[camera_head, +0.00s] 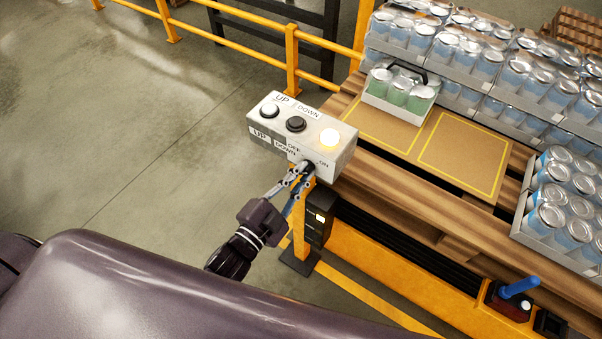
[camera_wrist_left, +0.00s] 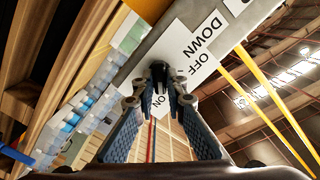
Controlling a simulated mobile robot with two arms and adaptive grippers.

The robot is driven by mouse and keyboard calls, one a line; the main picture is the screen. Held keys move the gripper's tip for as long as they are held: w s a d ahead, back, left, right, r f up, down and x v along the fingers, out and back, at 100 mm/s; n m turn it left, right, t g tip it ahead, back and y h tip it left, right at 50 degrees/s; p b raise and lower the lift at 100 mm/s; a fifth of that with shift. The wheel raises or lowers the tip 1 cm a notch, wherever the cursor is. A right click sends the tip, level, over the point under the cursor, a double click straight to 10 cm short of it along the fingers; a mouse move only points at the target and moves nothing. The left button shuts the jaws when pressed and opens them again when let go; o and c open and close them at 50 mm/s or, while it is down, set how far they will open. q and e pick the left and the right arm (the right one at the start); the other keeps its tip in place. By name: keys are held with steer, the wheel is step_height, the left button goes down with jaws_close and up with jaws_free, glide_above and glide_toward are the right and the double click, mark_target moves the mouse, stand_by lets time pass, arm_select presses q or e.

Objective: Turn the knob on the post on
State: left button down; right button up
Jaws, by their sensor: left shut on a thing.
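The control box (camera_head: 264,124) sits on top of a yellow post (camera_head: 303,205). It has a white button, a black button and a glowing light (camera_head: 329,138) on top, with UP, DOWN, OFF and ON labels. The black knob (camera_head: 308,167) is on the box's front face, by the OFF and ON labels. My left gripper (camera_head: 302,176) is shut on the knob. In the left wrist view the fingertips meet on the knob (camera_wrist_left: 159,72), between the OFF label and the ON label (camera_wrist_left: 160,100). The fingers partly hide the knob. My right gripper is out of view.
A wooden pallet (camera_head: 400,185) with trays of cans (camera_head: 560,205) stands to the right of the post. Yellow railings (camera_head: 235,42) run behind. A blue-handled red device (camera_head: 510,298) is at lower right. The floor to the left is clear.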

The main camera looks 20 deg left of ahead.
arm_select(q)
steer(key=c, duration=2)
jaws_free()
steer(key=shift+o, duration=0.2)
steer(key=v, duration=1.2)
